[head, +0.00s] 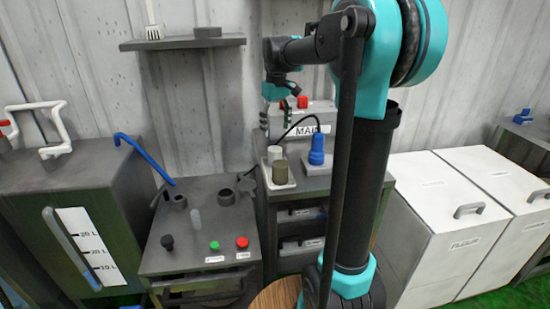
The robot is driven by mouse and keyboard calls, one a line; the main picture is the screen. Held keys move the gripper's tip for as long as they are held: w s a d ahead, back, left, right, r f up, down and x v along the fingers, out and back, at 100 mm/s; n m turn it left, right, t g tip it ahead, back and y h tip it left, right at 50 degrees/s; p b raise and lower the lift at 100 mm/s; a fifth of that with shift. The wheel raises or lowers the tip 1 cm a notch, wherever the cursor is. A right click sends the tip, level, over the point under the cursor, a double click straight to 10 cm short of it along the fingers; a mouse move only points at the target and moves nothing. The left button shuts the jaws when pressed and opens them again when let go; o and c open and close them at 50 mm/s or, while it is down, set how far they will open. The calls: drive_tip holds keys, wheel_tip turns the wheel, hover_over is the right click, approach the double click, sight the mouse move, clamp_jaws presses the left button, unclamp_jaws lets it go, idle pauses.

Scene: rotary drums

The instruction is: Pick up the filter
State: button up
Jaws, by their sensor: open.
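No object is clearly recognisable as the filter. Candidates are a small dark disc (207,32) on the wall shelf, and a pale cylinder (275,154) and an olive-grey one (280,172) on a small white tray. My arm hides part of the bench to the right.
A blue fitting (317,150) stands right of the cylinders. The left control bench (190,240) carries several knobs, a green and a red button, and an open round holder (226,196). The shelf (183,43) juts from the wall. White cabinets (440,215) stand right.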

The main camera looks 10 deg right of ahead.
sight(275, 149)
drive_tip(key=shift+s+a+f, duration=0.1)
drive_tip(key=shift+a+f, duration=0.05)
drive_tip(key=shift+f, duration=1.8)
drive_tip(key=shift+s+a+f, duration=0.1)
drive_tip(key=shift+f, duration=1.85)
drive_tip(key=shift+c, duration=0.4)
drive_tip(key=c, duration=1.2)
